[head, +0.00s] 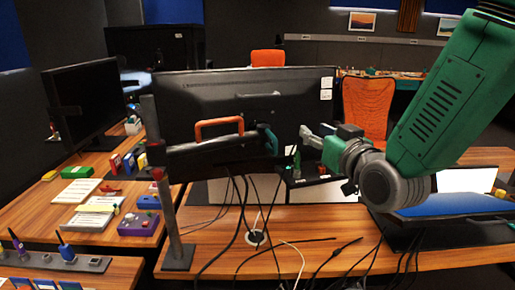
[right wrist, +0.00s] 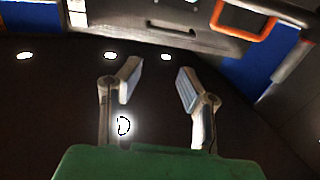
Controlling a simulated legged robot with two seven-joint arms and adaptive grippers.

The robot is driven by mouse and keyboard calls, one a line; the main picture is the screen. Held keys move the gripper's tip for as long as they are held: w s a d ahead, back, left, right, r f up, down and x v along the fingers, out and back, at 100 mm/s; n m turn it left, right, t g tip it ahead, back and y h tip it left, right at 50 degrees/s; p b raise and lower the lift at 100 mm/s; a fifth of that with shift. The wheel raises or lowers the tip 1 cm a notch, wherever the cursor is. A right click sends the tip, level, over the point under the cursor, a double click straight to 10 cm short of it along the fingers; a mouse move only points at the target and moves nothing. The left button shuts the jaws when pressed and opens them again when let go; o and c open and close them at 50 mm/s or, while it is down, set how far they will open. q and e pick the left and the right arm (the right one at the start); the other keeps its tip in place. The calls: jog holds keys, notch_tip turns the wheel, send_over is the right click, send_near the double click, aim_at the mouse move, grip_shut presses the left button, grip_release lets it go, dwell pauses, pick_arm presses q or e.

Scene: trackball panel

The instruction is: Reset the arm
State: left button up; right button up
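My right gripper (head: 309,138) is at the end of the green arm that comes in from the upper right in the head view. It points left, just right of a dark panel unit (head: 212,158) with an orange handle (head: 219,127). In the right wrist view, its two fingers (right wrist: 157,82) are spread apart with nothing between them. The orange handle also shows at the upper right of that view (right wrist: 243,22). I see no contact between the fingers and the panel. My left gripper is not in view.
A grey post (head: 166,190) stands left of the panel on the wooden desk (head: 225,257). Loose black cables hang below. A screen (head: 455,197) lies under my right arm. A purple control box (head: 139,223) and papers lie on the left desk. An orange chair (head: 368,106) stands behind.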

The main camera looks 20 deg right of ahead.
jog(key=shift+r, duration=0.7)
jog(key=shift+f, duration=0.1)
jog(key=s+f+g+b, duration=0.1)
jog(key=s+f+g, duration=0.3)
jog(key=f, duration=1)
jog(key=s+f+g+b, duration=0.2)
jog(key=s+f+g, duration=0.2)
jog(key=f, duration=1.1)
jog(key=s+f+g+b, duration=0.1)
jog(key=s+f+g, duration=0.3)
jog(key=s+f, duration=0.7)
jog(key=s+f+g+h+b, duration=0.1)
jog(key=s+f+g, duration=0.4)
jog(key=s+f, duration=0.5)
jog(key=s, duration=0.4)
jog(key=shift+s+a+f, duration=0.2)
jog(key=shift+s+f, duration=0.05)
jog(key=shift+f, duration=0.15)
jog(key=shift+w, duration=0.15)
